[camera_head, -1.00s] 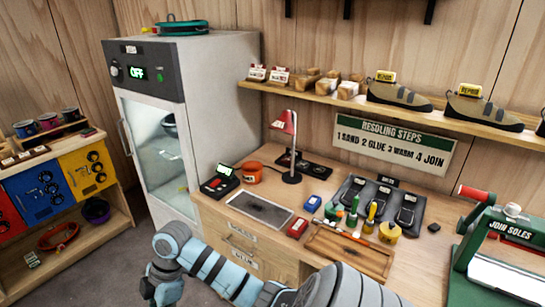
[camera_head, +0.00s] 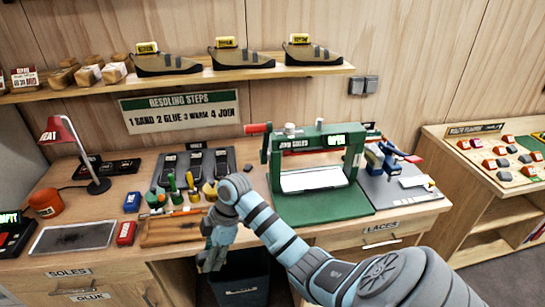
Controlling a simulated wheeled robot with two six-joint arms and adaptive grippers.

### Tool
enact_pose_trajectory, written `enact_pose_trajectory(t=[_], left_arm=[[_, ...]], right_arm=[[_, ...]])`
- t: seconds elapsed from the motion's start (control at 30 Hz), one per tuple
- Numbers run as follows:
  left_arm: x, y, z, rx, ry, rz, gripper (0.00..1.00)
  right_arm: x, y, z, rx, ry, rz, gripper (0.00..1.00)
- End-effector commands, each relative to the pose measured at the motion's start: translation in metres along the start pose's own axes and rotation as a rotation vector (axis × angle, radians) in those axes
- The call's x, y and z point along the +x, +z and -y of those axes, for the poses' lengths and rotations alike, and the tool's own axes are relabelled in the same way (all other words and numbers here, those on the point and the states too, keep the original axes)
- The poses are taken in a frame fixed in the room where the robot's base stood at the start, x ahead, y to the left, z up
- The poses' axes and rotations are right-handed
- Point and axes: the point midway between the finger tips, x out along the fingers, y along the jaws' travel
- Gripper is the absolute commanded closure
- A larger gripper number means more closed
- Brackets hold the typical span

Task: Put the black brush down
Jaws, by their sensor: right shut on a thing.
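My right arm comes in from the lower right. Its gripper (camera_head: 211,262) points down in front of the workbench's front edge, above a dark bin. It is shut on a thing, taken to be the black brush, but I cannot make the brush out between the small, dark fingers. The wooden tray (camera_head: 160,232) lies on the bench just left of my wrist. Several tools with green and yellow handles (camera_head: 190,182) stand behind it. My left gripper is not in view.
The green sole press (camera_head: 330,207) stands right of my wrist. A grey mat (camera_head: 72,237), a red lamp (camera_head: 62,130) and an orange pot (camera_head: 46,202) are at the left. The dark bin (camera_head: 245,285) is under the bench. Shoes stand on the shelf (camera_head: 230,76) above.

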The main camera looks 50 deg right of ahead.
Motion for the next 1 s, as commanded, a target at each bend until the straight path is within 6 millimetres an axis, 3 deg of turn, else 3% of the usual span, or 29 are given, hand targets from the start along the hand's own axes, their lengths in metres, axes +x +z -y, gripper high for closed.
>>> enact_pose_trajectory(t=[0.17, 0.4, 0.5, 0.63, 0.77, 1.0], left_arm=[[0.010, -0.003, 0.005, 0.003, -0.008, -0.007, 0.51], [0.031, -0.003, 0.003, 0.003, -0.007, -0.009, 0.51], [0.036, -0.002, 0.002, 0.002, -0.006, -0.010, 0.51], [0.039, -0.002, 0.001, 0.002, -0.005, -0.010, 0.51], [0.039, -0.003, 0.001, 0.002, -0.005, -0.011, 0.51], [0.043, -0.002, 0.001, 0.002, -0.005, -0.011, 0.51]], right_arm=[[-0.020, 0.011, -0.042, 0.231, 0.102, -0.001, 0.99], [-0.094, 0.043, -0.128, 0.869, 0.365, -0.008, 0.99], [-0.126, 0.054, -0.151, 1.099, 0.458, -0.008, 0.99], [-0.148, 0.065, -0.164, 1.269, 0.525, -0.006, 0.99], [-0.131, 0.076, -0.166, 1.308, 0.537, 0.000, 0.99], [-0.046, 0.111, -0.165, 1.305, 0.535, 0.001, 0.99]])
